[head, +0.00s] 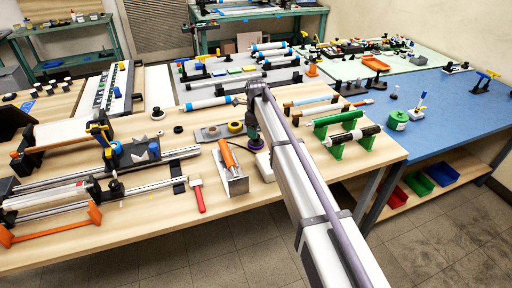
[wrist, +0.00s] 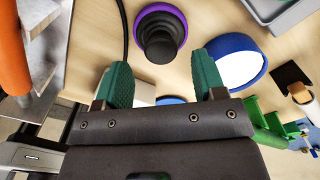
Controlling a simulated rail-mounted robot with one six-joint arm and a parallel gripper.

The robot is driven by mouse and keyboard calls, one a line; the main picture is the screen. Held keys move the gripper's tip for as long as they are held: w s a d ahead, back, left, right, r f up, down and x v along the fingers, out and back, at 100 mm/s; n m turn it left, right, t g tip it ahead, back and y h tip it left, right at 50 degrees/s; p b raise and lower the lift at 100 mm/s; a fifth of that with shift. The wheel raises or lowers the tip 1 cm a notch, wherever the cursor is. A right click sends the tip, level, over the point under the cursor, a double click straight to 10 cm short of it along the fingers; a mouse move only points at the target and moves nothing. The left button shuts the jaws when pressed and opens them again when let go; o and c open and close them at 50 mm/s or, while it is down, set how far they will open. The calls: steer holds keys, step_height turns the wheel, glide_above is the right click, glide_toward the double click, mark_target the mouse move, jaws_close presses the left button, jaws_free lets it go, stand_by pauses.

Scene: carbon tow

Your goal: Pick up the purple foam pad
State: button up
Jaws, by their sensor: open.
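A round purple pad (wrist: 183,18) lies on the wooden table in the wrist view, showing as a purple rim around a black stepped hub. In the head view a purple disc (head: 254,144) shows just below my gripper (head: 252,130). In the wrist view my gripper (wrist: 162,80) has its two green fingers spread wide. The pad is beyond the fingertips, in line with the gap between them and apart from both. Nothing is held. Part of the pad is hidden by its black hub.
A blue-rimmed white disc (wrist: 233,63) is close to the right finger. A dark cable runs past the pad's left. In the head view, a trowel with an orange handle (head: 229,157) lies left of my gripper, and green stands (head: 337,120) hold rollers at the right.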

step_height(320, 180, down, 4)
steer(key=b, duration=0.2)
steer(key=shift+d+f+b, duration=0.1)
steer(key=shift+f+b, duration=0.05)
steer(key=shift+b, duration=0.25)
steer(key=shift+r, duration=0.2)
steer(key=c, duration=1)
step_height(320, 180, up, 10)
steer(key=p, duration=1)
steer(key=shift+r+p, duration=0.15)
steer(key=shift+p, duration=0.2)
steer(key=shift+f, duration=0.2)
